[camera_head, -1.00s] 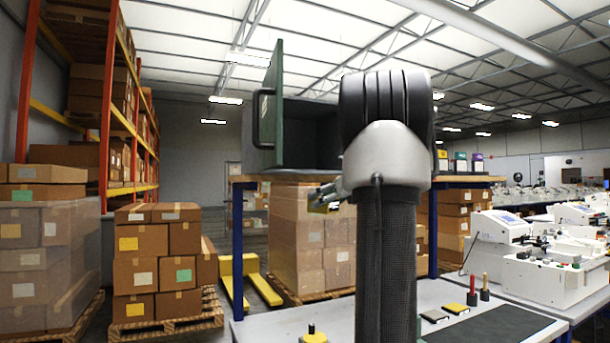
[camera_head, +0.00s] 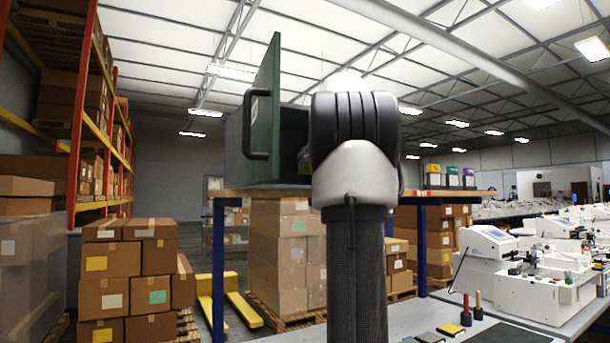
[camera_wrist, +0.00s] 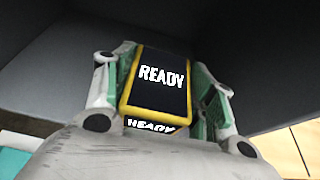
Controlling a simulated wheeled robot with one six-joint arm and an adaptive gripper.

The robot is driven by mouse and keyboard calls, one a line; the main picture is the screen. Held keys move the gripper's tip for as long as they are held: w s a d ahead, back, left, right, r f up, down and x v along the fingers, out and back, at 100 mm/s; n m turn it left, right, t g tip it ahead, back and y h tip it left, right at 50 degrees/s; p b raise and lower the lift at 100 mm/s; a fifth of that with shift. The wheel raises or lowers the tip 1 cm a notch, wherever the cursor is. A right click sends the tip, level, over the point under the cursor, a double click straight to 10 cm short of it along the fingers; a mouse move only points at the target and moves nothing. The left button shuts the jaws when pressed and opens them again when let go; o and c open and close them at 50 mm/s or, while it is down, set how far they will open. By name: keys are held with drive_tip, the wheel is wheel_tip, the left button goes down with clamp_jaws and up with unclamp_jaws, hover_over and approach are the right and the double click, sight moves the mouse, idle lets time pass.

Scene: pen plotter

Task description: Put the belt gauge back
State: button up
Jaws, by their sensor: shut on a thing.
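The belt gauge (camera_wrist: 158,92) is a dark block with a yellow rim and white "READY" lettering. My gripper (camera_wrist: 160,72) is shut on it, with one green-padded finger on each side. In the wrist view, dark grey panels surround them, matching the inside of the green cabinet (camera_head: 265,110). This cabinet stands on a raised shelf with its door swung open at the left. In the head view my arm covers the right part of the cabinet and nearly all of my gripper. Whether the gauge touches the cabinet floor cannot be told.
The open door with its black handle (camera_head: 254,125) stands just left of the opening. The wooden shelf top (camera_head: 232,192) runs under the cabinet. Several small colour-topped boxes (camera_head: 450,177) stand on the shelf at the right. A workbench (camera_head: 415,318) lies below.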

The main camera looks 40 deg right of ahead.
sight(305, 172)
drive_tip(key=w, duration=0.2)
drive_tip(key=w+d, duration=0.1)
drive_tip(key=w, duration=0.1)
drive_tip(key=f, duration=0.2)
drive_tip(key=shift+w+f, duration=0.3)
drive_tip(key=shift+w, duration=0.1)
drive_tip(key=shift+f, duration=0.45)
drive_tip(key=o, duration=1.2)
drive_tip(key=shift+f, duration=0.15)
drive_tip(key=shift+s+r, duration=0.1)
drive_tip(key=shift+r, duration=0.1)
drive_tip(key=v, duration=1.1)
drive_tip(key=shift+s, duration=0.4)
